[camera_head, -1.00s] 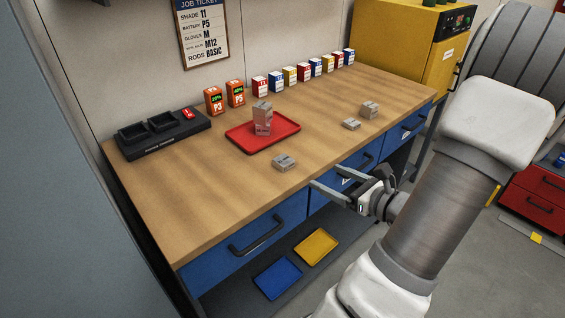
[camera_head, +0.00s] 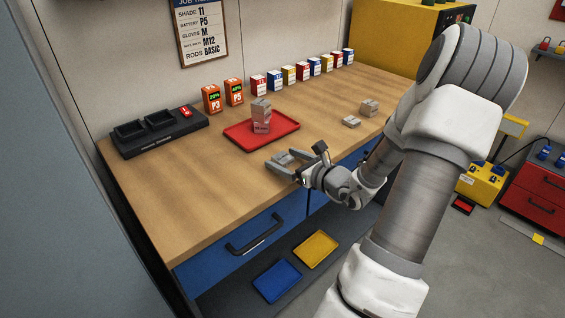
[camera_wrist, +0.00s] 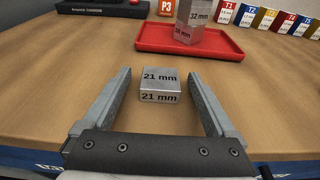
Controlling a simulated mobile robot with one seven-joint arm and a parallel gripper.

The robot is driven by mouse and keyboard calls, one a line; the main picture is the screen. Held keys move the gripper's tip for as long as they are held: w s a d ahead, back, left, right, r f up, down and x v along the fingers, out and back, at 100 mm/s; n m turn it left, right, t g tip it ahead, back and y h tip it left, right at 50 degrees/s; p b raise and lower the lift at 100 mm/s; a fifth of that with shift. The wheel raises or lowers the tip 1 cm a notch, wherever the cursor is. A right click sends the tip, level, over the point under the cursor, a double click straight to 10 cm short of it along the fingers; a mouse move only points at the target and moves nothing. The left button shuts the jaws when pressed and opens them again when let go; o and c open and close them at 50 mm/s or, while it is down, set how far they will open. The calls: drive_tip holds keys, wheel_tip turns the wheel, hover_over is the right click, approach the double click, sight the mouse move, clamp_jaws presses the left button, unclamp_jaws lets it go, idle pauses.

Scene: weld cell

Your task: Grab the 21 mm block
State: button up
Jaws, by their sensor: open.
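The 21 mm block (camera_wrist: 160,85) is a grey metal block, labelled on its top and front faces, lying on the wooden bench. In the wrist view my open gripper (camera_wrist: 160,88) has one finger on each side of it, with a gap on both sides. In the head view my gripper (camera_head: 279,164) reaches over the bench's front edge, and the block (camera_head: 283,158) shows partly between the fingers. The red tray (camera_wrist: 152,39) lies just beyond the block.
A block stack (camera_head: 261,115), with a 32 mm label in the wrist view, stands on the tray. Two grey blocks (camera_head: 351,121) (camera_head: 369,107) lie to the right. A black charger (camera_head: 155,132), orange batteries (camera_head: 212,98) and small boxes line the back. The front left bench is clear.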

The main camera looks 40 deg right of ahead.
drive_tip(key=shift+w+f, duration=0.1)
drive_tip(key=shift+w, duration=0.55)
clamp_jaws()
